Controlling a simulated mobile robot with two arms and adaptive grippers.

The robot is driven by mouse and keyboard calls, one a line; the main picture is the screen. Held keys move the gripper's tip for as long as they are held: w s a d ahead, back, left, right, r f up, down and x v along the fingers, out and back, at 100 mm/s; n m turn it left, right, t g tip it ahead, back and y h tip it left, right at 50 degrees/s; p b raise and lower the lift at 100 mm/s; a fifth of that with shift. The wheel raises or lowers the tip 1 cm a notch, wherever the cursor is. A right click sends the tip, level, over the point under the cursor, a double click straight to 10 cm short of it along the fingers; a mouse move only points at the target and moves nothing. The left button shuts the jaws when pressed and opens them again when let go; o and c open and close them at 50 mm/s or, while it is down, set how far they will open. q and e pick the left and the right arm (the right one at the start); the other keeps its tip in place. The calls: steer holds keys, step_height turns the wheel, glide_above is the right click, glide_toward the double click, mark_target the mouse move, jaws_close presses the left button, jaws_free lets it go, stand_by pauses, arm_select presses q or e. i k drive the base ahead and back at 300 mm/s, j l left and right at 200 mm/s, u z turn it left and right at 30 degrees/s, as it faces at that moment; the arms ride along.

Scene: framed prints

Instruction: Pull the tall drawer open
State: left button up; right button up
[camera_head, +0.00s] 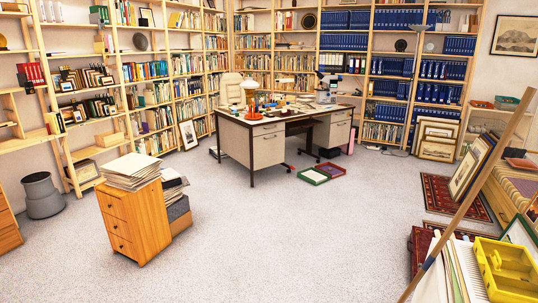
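The grey desk (238,140) stands in the middle of the room. Its left pedestal has a shallow drawer front (268,129) above a taller drawer front (269,151), which looks shut. Its right pedestal (340,132) also shows drawer fronts that look shut. A wooden drawer cabinet (146,222) stands nearer at the left, with several shut drawers with dark pulls. I cannot tell from the picture which drawer is the tall one. Neither of my grippers is in view.
Papers (132,168) are stacked on the wooden cabinet. Green and red trays (314,176) lie on the floor by the desk. A grey bin (41,196) stands left. A long pole (470,195) leans at right, near a yellow crate (507,266). The central floor is clear.

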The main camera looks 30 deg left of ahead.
mark_target(268, 149)
steer(key=i+j+u, duration=0.15)
steer(key=i, duration=0.15)
steer(key=i+u, duration=0.15)
steer(key=i, duration=0.15)
steer(key=i+j+u, duration=0.1)
steer(key=i+u, duration=0.2)
steer(key=i, duration=5.15)
steer(key=i+u, duration=0.1)
steer(key=i, duration=0.65)
steer(key=i+l+u, duration=0.15)
steer(key=i, duration=0.65)
